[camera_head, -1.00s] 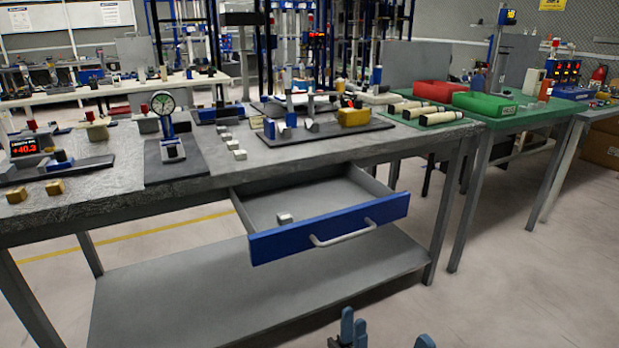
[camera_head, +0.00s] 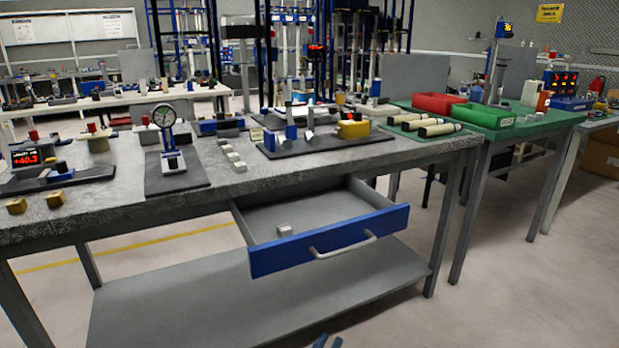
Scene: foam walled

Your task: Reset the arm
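Nothing is visible at the tips. My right gripper is out of view.
The grey workbench (camera_head: 110,207) has a blue-fronted drawer (camera_head: 290,252) pulled out, with a small light block (camera_head: 284,230) inside. A dial gauge stand (camera_head: 165,130) stands on top. A green table (camera_head: 490,130) is to the right. Floor at the lower right is clear.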

